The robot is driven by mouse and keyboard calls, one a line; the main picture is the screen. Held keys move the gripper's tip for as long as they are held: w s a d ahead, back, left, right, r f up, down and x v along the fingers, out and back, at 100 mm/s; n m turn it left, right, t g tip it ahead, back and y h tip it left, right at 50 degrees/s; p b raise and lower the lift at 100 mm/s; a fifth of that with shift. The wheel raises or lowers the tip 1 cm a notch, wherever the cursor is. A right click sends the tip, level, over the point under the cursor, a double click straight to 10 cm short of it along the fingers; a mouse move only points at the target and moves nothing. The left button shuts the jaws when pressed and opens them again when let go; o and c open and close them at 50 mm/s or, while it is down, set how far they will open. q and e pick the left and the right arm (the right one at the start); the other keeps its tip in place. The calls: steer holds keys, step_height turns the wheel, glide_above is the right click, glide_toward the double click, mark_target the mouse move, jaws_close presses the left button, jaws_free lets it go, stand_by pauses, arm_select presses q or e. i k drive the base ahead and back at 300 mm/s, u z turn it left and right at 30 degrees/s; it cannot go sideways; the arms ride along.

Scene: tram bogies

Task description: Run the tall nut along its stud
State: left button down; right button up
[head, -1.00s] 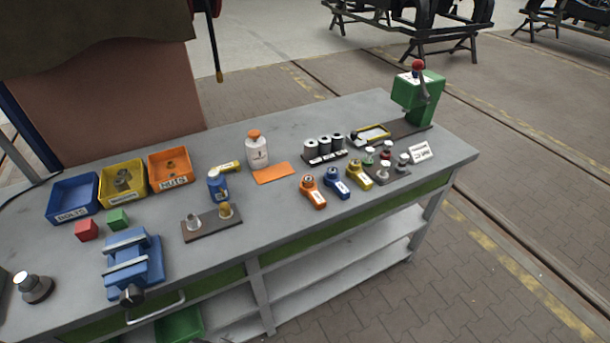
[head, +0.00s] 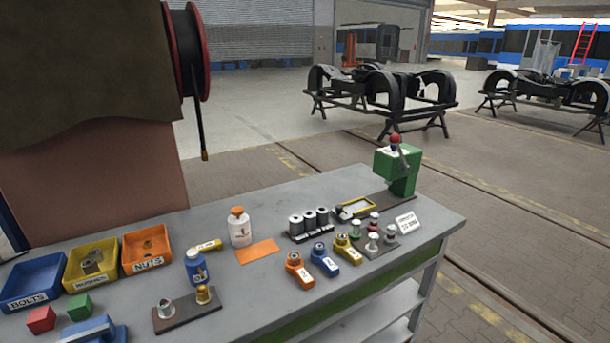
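A dark brown plate (head: 187,316) lies near the front edge of the bench. It bears a silver-grey upright piece (head: 166,308) on its left and a brass-coloured upright piece (head: 203,295) on its right. These look like nuts on studs, but they are too small to tell which is the tall nut or how far along a stud either sits. Neither of my grippers is in the head view, and nothing is touching the plate or its pieces.
A blue bottle (head: 196,268) stands just behind the plate. The NUTS bin (head: 147,265) is behind left, and red (head: 41,320) and green (head: 80,307) blocks lie left. Orange (head: 299,271), blue and yellow tools lie right. A green press (head: 399,170) stands at the far end.

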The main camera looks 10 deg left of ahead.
mark_target(165, 311)
steer(key=u, duration=1.25)
